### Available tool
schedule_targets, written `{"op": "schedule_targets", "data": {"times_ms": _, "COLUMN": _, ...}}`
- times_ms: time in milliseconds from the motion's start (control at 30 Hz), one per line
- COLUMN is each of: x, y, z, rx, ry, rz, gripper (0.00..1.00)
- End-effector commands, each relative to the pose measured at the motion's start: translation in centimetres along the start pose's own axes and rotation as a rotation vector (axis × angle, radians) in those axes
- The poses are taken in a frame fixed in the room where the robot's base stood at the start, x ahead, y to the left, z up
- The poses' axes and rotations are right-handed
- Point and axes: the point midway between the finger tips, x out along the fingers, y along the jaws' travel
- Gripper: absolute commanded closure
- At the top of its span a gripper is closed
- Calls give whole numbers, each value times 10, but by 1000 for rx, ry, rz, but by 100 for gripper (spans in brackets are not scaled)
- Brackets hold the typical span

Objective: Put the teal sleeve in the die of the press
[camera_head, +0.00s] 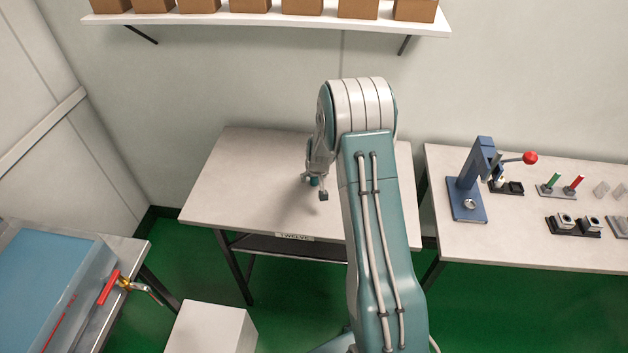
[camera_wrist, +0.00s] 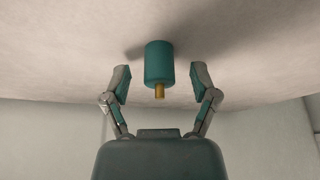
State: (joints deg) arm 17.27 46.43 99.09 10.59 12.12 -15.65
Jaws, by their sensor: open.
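The teal sleeve (camera_wrist: 159,62) stands on the table in the wrist view, with a brass-coloured pin (camera_wrist: 159,91) sticking out of the end towards me. In the head view a small teal patch of the sleeve (camera_head: 314,182) shows between my fingers. My gripper (camera_head: 314,188) is open, with one finger on either side of the sleeve and gaps on both sides; the fingers also show in the wrist view (camera_wrist: 160,80). The blue press (camera_head: 467,184) stands on the right table, with a round metal die (camera_head: 470,204) on its base.
The table under my gripper (camera_head: 240,180) is otherwise clear. The right table (camera_head: 520,240) holds black fixtures (camera_head: 573,225) and a stand with green and red pins (camera_head: 558,188). A gap separates the tables. A shelf with boxes (camera_head: 270,18) hangs above. A white block (camera_head: 212,328) stands in front.

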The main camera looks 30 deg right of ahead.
Motion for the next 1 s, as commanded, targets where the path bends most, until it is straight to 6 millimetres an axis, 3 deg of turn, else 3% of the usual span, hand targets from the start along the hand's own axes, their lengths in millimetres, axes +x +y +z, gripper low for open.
{"op": "schedule_targets", "data": {"times_ms": 167, "x": 0, "y": 0, "z": 0, "rx": 0, "ry": 0, "rz": 0, "gripper": 24}}
{"op": "schedule_targets", "data": {"times_ms": 200, "x": 0, "y": 0, "z": 0, "rx": 0, "ry": 0, "rz": 0, "gripper": 41}}
{"op": "schedule_targets", "data": {"times_ms": 300, "x": 0, "y": 0, "z": 0, "rx": 0, "ry": 0, "rz": 0, "gripper": 77}}
{"op": "schedule_targets", "data": {"times_ms": 367, "x": 0, "y": 0, "z": 0, "rx": 0, "ry": 0, "rz": 0, "gripper": 89}}
{"op": "schedule_targets", "data": {"times_ms": 467, "x": 0, "y": 0, "z": 0, "rx": 0, "ry": -1, "rz": 0, "gripper": 90}}
{"op": "schedule_targets", "data": {"times_ms": 500, "x": 0, "y": 0, "z": 0, "rx": 0, "ry": -1, "rz": 0, "gripper": 94}}
{"op": "schedule_targets", "data": {"times_ms": 767, "x": -2, "y": 0, "z": -1, "rx": 0, "ry": 0, "rz": 0, "gripper": 95}}
{"op": "schedule_targets", "data": {"times_ms": 1000, "x": -25, "y": 0, "z": -11, "rx": 0, "ry": 2, "rz": 0, "gripper": 95}}
